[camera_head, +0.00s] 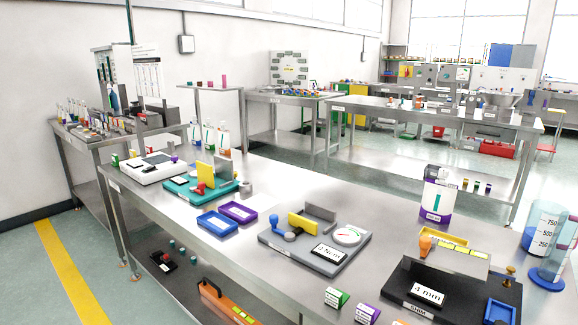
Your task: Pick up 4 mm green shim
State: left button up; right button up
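A small green wedge-shaped block (336,297) with a white label on its face sits at the front edge of the steel table. Its label is too small to read for certain; it is the green piece that looks like the shim. A similar purple block (367,313) stands just to its right. An orange piece (401,322) is cut off by the bottom edge of the picture. A black fixture (450,290) to the right carries a "4 mm" sign (427,294) and a front label that seems to read "SHIM". Neither of my grippers shows.
A grey fixture (300,262) with a dial and a yellow plate stands left of the green block. A blue tray (502,312), graduated beaker (548,245) and white-purple canister (436,195) stand to the right. Bare steel lies between the grey and black fixtures.

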aim_at(336, 298)
jog(key=z, duration=1.35)
jog(key=j+u, duration=0.15)
jog(key=j, duration=0.25)
jog(key=i+j+u, duration=0.1)
jog(key=j, duration=0.25)
jog(key=i+j+u, duration=0.15)
jog(key=j, duration=0.25)
jog(key=j+u, duration=0.15)
jog(key=j, duration=0.2)
jog(key=i, duration=0.05)
